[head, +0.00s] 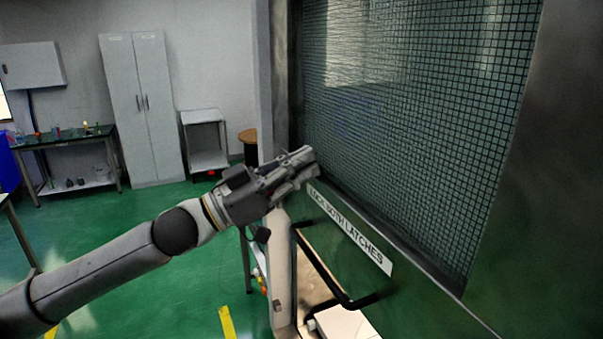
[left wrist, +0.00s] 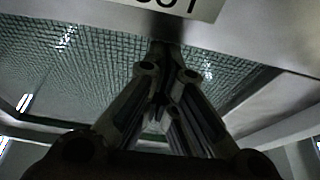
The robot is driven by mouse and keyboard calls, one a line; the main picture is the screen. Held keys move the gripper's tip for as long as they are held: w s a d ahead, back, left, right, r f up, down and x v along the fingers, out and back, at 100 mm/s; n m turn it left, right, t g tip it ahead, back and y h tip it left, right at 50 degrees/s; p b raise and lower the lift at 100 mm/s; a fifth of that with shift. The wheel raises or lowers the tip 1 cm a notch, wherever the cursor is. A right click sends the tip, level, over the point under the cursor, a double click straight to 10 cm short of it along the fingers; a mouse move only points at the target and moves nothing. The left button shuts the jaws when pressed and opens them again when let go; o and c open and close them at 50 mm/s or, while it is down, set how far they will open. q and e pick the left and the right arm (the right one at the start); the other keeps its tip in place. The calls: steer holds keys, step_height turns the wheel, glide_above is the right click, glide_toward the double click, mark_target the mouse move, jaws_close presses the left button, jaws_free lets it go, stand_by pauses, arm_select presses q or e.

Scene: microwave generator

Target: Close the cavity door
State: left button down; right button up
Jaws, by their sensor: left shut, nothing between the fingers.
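The cavity door (head: 405,110) fills the right of the head view, a large metal-framed panel with a dark mesh window. A white label (head: 350,228) reading about latches lies below the window, and a black bar handle (head: 325,275) is under it. My left gripper (head: 307,166) is shut and empty at the lower left part of the door, in front of the label's left end. Whether it touches the door is unclear. In the left wrist view the shut fingers (left wrist: 167,75) point at the door's mesh (left wrist: 110,50). How far the door stands open cannot be told. My right gripper is not in view.
A grey cabinet (head: 140,105), a small white shelf (head: 205,140) and a workbench (head: 65,138) with small items stand along the back wall. The green floor (head: 160,285) around my left arm is mostly clear. A pale upright post (head: 281,270) stands below the gripper.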

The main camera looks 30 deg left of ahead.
mark_target(313, 244)
arm_select(q)
steer(key=shift+f, duration=0.1)
stand_by(0.3)
step_height(313, 244, down, 17)
steer(key=b, duration=1.1)
steer(key=shift+f, duration=0.1)
step_height(313, 244, down, 33)
steer(key=b, duration=1.6)
steer(key=shift+r, duration=0.2)
steer(key=shift+s+f, duration=0.1)
steer(key=shift+f, duration=0.1)
steer(key=shift+r, duration=0.1)
step_height(313, 244, up, 6)
steer(key=f+p, duration=0.1)
steer(key=p, duration=0.3)
steer(key=b+v, duration=0.1)
steer(key=v, duration=0.9)
steer(key=shift+b, duration=0.3)
